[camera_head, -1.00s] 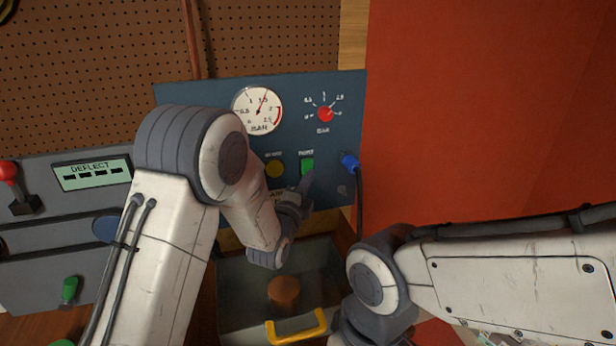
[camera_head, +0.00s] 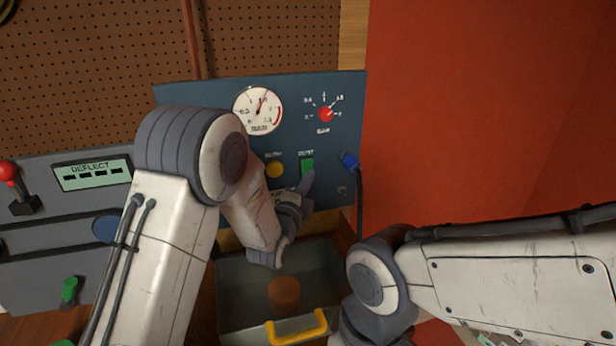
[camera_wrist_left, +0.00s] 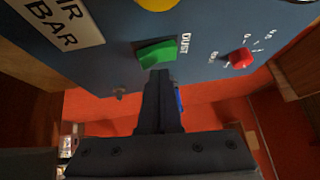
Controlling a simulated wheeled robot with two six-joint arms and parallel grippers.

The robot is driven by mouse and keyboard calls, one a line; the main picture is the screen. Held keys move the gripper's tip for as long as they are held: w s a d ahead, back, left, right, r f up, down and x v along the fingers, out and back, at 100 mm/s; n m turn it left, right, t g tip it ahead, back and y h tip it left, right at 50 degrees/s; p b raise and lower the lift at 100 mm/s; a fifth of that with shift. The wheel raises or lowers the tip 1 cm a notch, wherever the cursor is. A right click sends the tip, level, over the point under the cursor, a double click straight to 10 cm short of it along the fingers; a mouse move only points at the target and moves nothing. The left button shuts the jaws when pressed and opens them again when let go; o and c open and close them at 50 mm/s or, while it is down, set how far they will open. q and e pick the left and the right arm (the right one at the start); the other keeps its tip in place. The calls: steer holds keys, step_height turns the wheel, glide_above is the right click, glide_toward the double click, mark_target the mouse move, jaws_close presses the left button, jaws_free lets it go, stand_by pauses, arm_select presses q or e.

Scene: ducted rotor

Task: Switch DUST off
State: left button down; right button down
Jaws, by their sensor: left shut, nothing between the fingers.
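The green DUST switch (camera_head: 308,166) is on the blue panel (camera_head: 200,92), below the red knob and right of a yellow button. In the left wrist view the green rocker (camera_wrist_left: 157,53) sits beside the DUST label, tilted against the panel. My left gripper (camera_head: 308,180) is shut and empty, with its fingertips just below the switch. In the left wrist view the shut fingertips (camera_wrist_left: 159,74) are close to the rocker's edge; I cannot tell whether they touch it. My right arm comes in from the right; its gripper is not visible.
A pressure gauge (camera_head: 257,111) and a red knob (camera_head: 325,114) are higher on the panel. A blue plug (camera_head: 350,161) with a dark cable is right of the switch. An open drawer with a yellow handle (camera_head: 297,328) is below. A DEFLECT display (camera_head: 92,175) is at left.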

stand_by(0.6)
arm_select(q)
steer(key=shift+w+a+f+b, duration=0.15)
steer(key=shift+w+f+b, duration=0.05)
steer(key=shift+w+b, duration=0.25)
steer(key=shift+w+a+f+b, duration=0.1)
steer(key=shift+w+f+b, duration=0.1)
steer(key=shift+w+b, duration=0.2)
stand_by(0.5)
steer(key=shift+s+r, duration=0.1)
steer(key=shift+s, duration=0.1)
steer(key=shift+s+d+r, duration=0.25)
steer(key=shift+s+r, duration=0.05)
steer(key=shift+s, duration=0.35)
steer(key=shift+s+d+r, duration=0.25)
steer(key=shift+s+r, duration=0.1)
steer(key=shift+s, duration=0.4)
steer(key=shift+s+d+r, duration=0.2)
steer(key=shift+s+r, duration=0.15)
steer(key=shift+s, duration=0.35)
steer(key=shift+s+d+r, duration=0.25)
steer(key=shift+s+r, duration=0.1)
steer(key=shift+s, duration=0.4)
